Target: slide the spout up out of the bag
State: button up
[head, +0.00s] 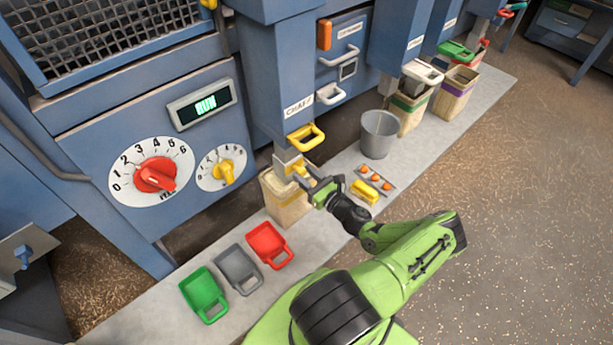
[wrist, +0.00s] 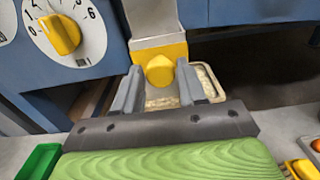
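The spout (head: 283,160) is a grey sleeve under the chute labelled CHAFF. Its lower end sits at the mouth of a tan bag (head: 286,208), which stands on the pale floor strip. In the wrist view the spout (wrist: 150,18) carries a yellow band with a round yellow knob (wrist: 160,71), and the bag's rim (wrist: 211,82) shows around it, with pale material inside. My gripper (head: 308,178) is at the spout's front. In the wrist view its two fingers (wrist: 160,88) stand apart on either side of the knob, with a small gap showing at each side.
A yellow handle (head: 305,138) juts from the chute just above my gripper. A grey bucket (head: 379,134) and a tray with orange knobs (head: 375,179) stand right of the bag. Red (head: 269,245), grey (head: 238,269) and green (head: 204,294) scoops lie to the front left.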

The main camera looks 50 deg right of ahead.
grip_shut()
jog(key=shift+r, duration=0.15)
notch_tip(320, 180, up, 10)
jog(key=p, duration=0.7)
jog(key=shift+p, duration=0.3)
jog(key=shift+o, duration=1.5)
grip_release()
jog(key=shift+o, duration=0.6)
